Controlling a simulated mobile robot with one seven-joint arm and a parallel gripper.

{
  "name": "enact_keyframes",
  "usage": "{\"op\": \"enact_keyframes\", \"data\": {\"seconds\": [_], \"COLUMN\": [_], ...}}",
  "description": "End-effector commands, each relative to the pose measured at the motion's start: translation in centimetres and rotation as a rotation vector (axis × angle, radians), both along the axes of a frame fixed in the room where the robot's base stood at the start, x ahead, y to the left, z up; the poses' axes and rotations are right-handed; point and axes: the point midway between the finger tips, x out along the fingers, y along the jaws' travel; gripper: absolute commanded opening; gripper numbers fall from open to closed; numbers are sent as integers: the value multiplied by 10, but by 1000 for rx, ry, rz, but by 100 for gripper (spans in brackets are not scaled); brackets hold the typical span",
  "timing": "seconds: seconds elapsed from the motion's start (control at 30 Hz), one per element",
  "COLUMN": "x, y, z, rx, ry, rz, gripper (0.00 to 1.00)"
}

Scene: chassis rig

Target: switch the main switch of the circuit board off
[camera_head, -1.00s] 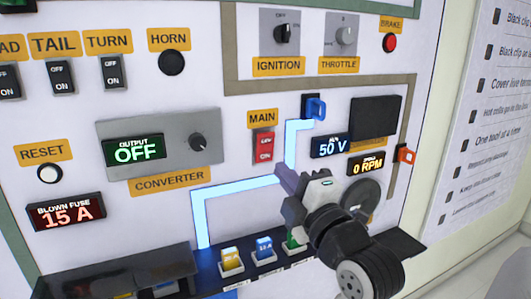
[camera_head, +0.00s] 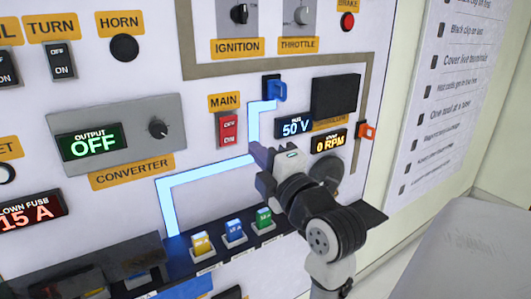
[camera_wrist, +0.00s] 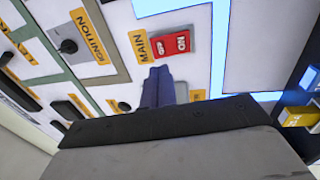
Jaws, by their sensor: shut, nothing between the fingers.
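The main switch (camera_head: 228,130) is a red rocker under the yellow MAIN label (camera_head: 224,101) on the white upright panel. It has OFF on its upper half and ON on its lower half; I cannot tell from its tilt which half is pressed. My gripper (camera_head: 260,156) is shut and empty, just right of and below the switch in the head view. In the wrist view the closed fingers (camera_wrist: 157,86) point toward the panel close to the red switch (camera_wrist: 172,46); no contact is visible.
A glowing blue-white line (camera_head: 205,175) runs across the panel. The voltage display (camera_head: 294,126) reads 50 V. A blue lever (camera_head: 275,90) is above my gripper. Coloured fuses (camera_head: 234,229) sit on a dark ledge below. The converter display (camera_head: 90,142) reads OFF.

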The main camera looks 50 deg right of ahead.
Motion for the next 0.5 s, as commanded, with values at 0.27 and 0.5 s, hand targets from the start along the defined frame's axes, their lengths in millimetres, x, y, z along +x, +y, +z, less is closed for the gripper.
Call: {"op": "enact_keyframes", "data": {"seconds": [0.27, 0.5], "x": [57, 83], "y": [-13, -20], "z": [14, 17], "rx": [1, 0], "ry": [1, 1], "rz": [2, 0], "gripper": [0, 0]}}
